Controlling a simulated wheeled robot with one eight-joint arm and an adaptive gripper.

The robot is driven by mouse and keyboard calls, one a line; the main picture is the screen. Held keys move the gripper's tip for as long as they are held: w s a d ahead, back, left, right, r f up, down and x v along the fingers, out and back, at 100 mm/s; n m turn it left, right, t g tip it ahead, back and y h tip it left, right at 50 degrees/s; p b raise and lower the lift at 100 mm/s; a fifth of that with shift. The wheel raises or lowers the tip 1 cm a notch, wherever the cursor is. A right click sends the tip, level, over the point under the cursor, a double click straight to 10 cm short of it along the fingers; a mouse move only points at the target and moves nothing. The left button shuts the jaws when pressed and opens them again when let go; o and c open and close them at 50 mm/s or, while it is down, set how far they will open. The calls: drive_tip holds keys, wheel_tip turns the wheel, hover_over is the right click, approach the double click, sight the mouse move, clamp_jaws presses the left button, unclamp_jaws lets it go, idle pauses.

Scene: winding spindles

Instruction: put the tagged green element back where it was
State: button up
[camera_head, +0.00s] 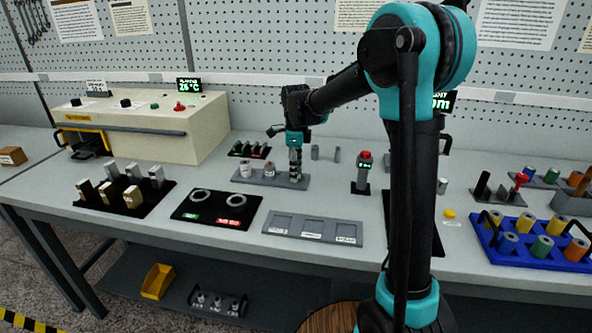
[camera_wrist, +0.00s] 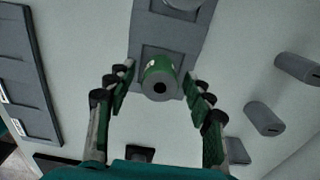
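The green element (camera_wrist: 158,76) is a short cylinder with a dark centre hole and a small pale tag on its side. In the wrist view it stands at the end square of a grey tray (camera_wrist: 175,30). My gripper (camera_wrist: 158,82) is open, with one finger on each side of the element and narrow gaps showing. In the head view my gripper (camera_head: 295,178) points down at the right end of the grey tray (camera_head: 225,176) and hides the element. A blue rack (camera_head: 500,252) at the right holds yellow, orange and green elements, one being a green element (camera_head: 541,247).
A flat three-panel tray (camera_head: 313,229) and a black two-ring mat (camera_head: 217,209) lie in front. Loose grey cylinders (camera_wrist: 265,118) lie nearby.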

drive_tip(key=shift+r, duration=0.15)
wheel_tip(320, 180, up, 12)
idle(0.6)
drive_tip(key=shift+s, duration=0.1)
